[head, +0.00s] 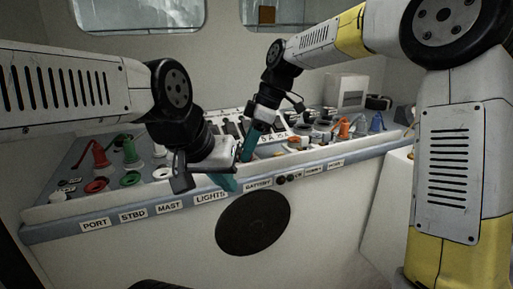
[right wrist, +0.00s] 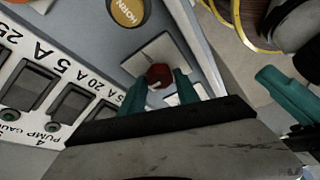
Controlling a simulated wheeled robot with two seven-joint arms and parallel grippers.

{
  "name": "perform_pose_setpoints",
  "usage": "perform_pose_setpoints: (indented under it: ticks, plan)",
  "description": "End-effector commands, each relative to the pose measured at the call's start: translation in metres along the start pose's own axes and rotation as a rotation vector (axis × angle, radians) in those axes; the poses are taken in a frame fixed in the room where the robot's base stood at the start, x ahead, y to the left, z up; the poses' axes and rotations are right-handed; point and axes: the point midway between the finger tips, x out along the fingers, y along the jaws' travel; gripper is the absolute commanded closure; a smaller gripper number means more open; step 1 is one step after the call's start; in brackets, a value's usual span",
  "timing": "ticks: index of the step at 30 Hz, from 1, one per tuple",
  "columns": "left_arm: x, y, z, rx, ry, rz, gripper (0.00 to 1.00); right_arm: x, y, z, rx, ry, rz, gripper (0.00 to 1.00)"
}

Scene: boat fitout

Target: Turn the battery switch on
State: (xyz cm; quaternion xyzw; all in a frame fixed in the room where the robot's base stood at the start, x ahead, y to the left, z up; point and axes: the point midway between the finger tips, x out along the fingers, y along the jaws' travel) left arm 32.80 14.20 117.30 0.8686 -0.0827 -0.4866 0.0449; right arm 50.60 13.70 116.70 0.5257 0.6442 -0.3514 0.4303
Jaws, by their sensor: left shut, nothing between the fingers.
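The battery switch appears to be the red knob (right wrist: 159,75) on a pale square plate (right wrist: 166,52) in the right wrist view. My right gripper (right wrist: 160,84) has its teal fingers apart, one on each side of the knob; I cannot tell whether they touch it. In the head view my right gripper (head: 246,153) points down at the panel behind the BATTERY label (head: 257,185), and the knob is hidden. My left gripper (head: 228,183) is shut and empty, low over the panel's front edge near the LIGHTS label (head: 210,196). A teal finger (right wrist: 285,95) also shows at the right of the right wrist view.
The console's left side has red (head: 100,153) and green (head: 130,152) plugs. Orange (head: 344,128) and blue (head: 376,122) plugs stand on the right.

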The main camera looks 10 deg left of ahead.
Motion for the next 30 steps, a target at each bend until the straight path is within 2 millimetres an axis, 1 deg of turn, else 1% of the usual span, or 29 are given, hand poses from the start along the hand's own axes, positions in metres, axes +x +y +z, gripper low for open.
perform_pose_setpoints:
  ticks: [1,5,12,17,23,30]
  plan:
    - [0.0000,0.0000,0.0000,0.000,0.000,0.000,1.00,-0.0002,0.0000,0.0000,0.000,0.000,0.000,0.74]
    - [0.0000,0.0000,0.0000,0.000,0.000,0.000,1.00,-0.0003,0.0001,0.0000,0.000,0.000,0.000,1.00]
    - [0.0000,0.0000,0.0000,0.000,0.000,0.000,1.00,-0.0006,0.0000,-0.0001,0.010,0.000,0.006,1.00]
    - [0.0000,0.0000,0.0000,0.000,0.000,0.000,1.00,-0.0008,-0.0009,-0.0002,0.053,0.000,0.024,1.00]
    - [0.0000,0.0000,0.0000,0.000,0.000,0.000,1.00,-0.0011,-0.0017,-0.0005,0.170,0.000,0.073,1.00]
    - [0.0000,0.0000,0.0000,0.000,0.000,0.000,1.00,-0.0007,-0.0030,-0.0011,0.370,0.000,0.157,1.00]
